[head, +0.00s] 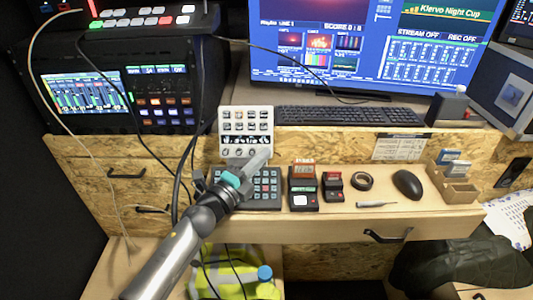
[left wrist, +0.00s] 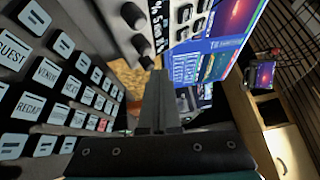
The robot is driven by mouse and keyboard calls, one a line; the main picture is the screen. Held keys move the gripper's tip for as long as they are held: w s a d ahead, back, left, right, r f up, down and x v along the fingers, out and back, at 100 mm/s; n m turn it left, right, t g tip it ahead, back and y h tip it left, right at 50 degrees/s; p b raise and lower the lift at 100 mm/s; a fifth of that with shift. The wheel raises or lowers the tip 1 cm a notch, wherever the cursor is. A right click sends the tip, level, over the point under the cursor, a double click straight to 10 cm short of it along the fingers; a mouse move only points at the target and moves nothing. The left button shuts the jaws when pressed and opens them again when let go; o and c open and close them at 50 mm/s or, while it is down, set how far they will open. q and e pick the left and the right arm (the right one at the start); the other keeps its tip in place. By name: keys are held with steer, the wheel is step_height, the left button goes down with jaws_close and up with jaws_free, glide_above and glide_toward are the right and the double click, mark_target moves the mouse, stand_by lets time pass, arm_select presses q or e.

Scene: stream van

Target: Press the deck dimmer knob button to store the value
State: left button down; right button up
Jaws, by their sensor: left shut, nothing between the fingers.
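The pale deck panel (head: 245,113) stands upright behind the shelf, with rows of small keys, a lit strip and a row of round knobs along its lower part. Its black knobs (left wrist: 133,15) also show in the left wrist view; I cannot tell which one is the dimmer. My left gripper (head: 264,154) is shut and empty, its tips in front of the lower right of the deck and covering part of the knob row. In the left wrist view the closed fingers (left wrist: 156,80) point toward the end of the knob row. Contact cannot be told. My right gripper is not in view.
A dark keypad (head: 268,188) lies below the arm on the shelf; its labelled keys fill the left of the wrist view. A keyboard (head: 348,115) and monitor (head: 375,45) stand to the right. Small devices, a tape roll (head: 362,181) and a mouse (head: 407,184) are on the shelf. Cables hang at left.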

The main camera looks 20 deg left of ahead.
arm_select(q)
steer(key=shift+s+d+r+p, duration=0.15)
steer(key=shift+s+r+p, duration=0.15)
steer(key=shift+s+p, duration=0.25)
steer(key=s+p, duration=0.1)
steer(key=s+r+p, duration=0.1)
steer(key=shift+s+d+r, duration=0.15)
steer(key=shift+s+d, duration=0.15)
steer(key=shift+d, duration=0.05)
steer(key=shift+s+d+r+p, duration=0.15)
steer(key=shift+s+r+p, duration=0.1)
steer(key=shift+s, duration=0.25)
steer(key=shift+s+d+r+p, duration=0.15)
steer(key=shift+s+p, duration=0.05)
steer(key=shift+s, duration=0.3)
